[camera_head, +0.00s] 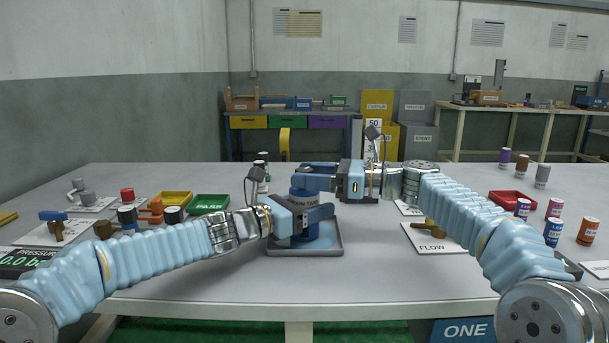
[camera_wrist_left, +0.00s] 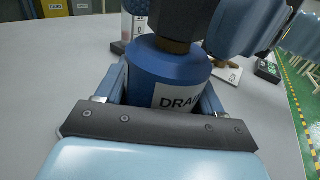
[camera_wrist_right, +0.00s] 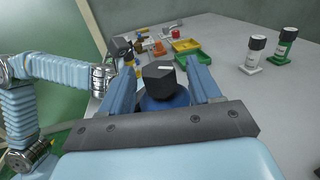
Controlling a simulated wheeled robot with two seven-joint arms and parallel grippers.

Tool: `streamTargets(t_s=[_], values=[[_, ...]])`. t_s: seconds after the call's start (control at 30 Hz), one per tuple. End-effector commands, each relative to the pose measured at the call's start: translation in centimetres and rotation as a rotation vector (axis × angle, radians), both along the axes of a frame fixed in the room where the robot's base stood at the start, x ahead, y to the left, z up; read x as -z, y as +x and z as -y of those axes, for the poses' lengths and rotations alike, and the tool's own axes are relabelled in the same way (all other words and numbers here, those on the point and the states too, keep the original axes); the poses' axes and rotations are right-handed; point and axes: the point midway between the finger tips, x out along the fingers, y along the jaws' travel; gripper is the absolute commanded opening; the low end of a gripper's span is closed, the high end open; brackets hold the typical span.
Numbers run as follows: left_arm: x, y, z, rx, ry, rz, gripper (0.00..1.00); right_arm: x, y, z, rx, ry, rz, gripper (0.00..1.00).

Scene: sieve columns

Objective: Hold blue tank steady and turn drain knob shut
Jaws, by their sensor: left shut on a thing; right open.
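The blue tank (camera_head: 306,236) stands upright on a grey tray (camera_head: 304,252) at the table's middle. Its label, partly reading DRAI, shows in the left wrist view (camera_wrist_left: 166,72). My left gripper (camera_head: 318,214) is shut on the tank's body, one finger on each side. The black drain knob (camera_wrist_right: 158,74) sits on top of the tank and bears a white mark. My right gripper (camera_wrist_right: 160,72) is above the tank and open, with its fingers on either side of the knob. In the head view, the right gripper (camera_head: 312,178) largely hides the knob.
A FLOW card (camera_head: 432,246) with a brass-coloured valve lies right of the tray. Green (camera_head: 208,203) and yellow (camera_head: 174,198) bins stand to the left, a red bin (camera_head: 512,199) to the right. Several small bottles stand at both sides. The table front beside the tray is clear.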

Motion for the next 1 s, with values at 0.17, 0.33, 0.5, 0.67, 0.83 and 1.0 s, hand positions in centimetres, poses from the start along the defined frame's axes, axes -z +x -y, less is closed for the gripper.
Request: streamTargets(t_s=[0.17, 0.33, 0.5, 0.67, 0.83, 1.0], values=[[0.01, -0.01, 0.03, 0.001, 0.0, 0.0, 0.19, -0.01, 0.19, -1.08, 0.0, 0.0, 0.001, 0.63], [0.02, -0.01, 0.03, 0.001, 0.0, 0.0, 0.19, -0.01, 0.22, -1.13, 0.0, 0.0, 0.001, 0.63], [0.02, -0.01, 0.03, 0.001, 0.0, 0.0, 0.19, -0.02, 0.21, -1.11, 0.0, 0.0, 0.001, 0.47], [0.02, -0.01, 0.03, 0.001, 0.0, 0.0, 0.19, -0.02, 0.2, -1.11, 0.0, 0.0, 0.001, 0.23], [0.02, -0.01, 0.03, 0.001, -0.001, -0.001, 0.19, -0.03, 0.18, -1.11, 0.001, 0.0, 0.001, 0.1], [0.02, -0.02, 0.03, 0.001, -0.001, -0.001, 0.19, -0.12, 0.18, -1.12, 0.027, 0.002, 0.0, 0.1]])
